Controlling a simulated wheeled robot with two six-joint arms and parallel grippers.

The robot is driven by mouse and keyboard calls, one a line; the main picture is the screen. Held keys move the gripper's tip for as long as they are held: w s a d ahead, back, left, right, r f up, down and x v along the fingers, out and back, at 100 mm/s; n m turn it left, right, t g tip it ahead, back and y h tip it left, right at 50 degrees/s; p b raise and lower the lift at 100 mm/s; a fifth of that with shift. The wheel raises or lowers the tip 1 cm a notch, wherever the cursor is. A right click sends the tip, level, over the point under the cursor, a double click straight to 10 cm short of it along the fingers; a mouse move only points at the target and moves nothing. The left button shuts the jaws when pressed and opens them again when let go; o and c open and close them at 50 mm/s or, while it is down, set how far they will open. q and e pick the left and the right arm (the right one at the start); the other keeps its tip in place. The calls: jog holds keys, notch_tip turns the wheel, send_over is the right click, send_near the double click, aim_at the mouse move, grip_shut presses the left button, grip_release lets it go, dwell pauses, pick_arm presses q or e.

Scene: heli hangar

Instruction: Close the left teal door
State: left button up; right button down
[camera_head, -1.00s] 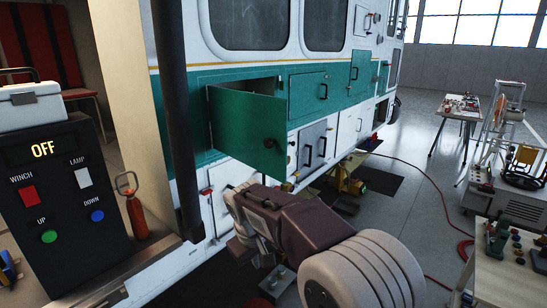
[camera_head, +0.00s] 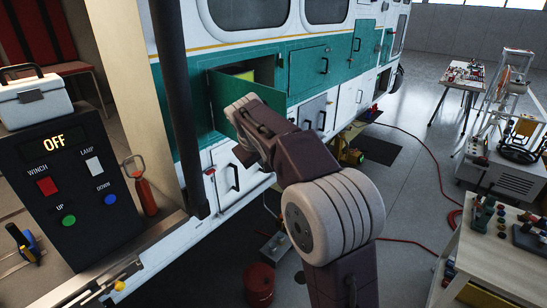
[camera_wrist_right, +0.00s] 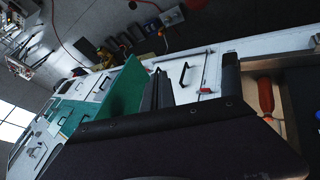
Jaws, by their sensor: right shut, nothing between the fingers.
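The left teal door (camera_head: 221,102) stands ajar on the side of the white and teal vehicle, swung out from its compartment opening (camera_head: 255,71). In the right wrist view the door (camera_wrist_right: 124,88) shows as a teal panel just left of my right gripper (camera_wrist_right: 158,82). The right gripper is shut and empty, beside the door; I cannot tell whether it touches. Its fingertips are hidden behind my wrist in the head view. My left gripper is not in view.
A second teal door (camera_head: 307,70) to the right is closed. A dark post (camera_head: 178,120) stands left of the open door. A control box (camera_head: 65,185) reads OFF.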

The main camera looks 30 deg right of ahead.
jog(key=d, duration=0.1)
jog(key=w+d+f+p, duration=0.1)
jog(key=d, duration=0.1)
jog(key=w+d+f+p, duration=0.1)
jog(key=shift+w+d, duration=0.1)
jog(key=shift+d, duration=0.3)
jog(key=shift+w, duration=0.1)
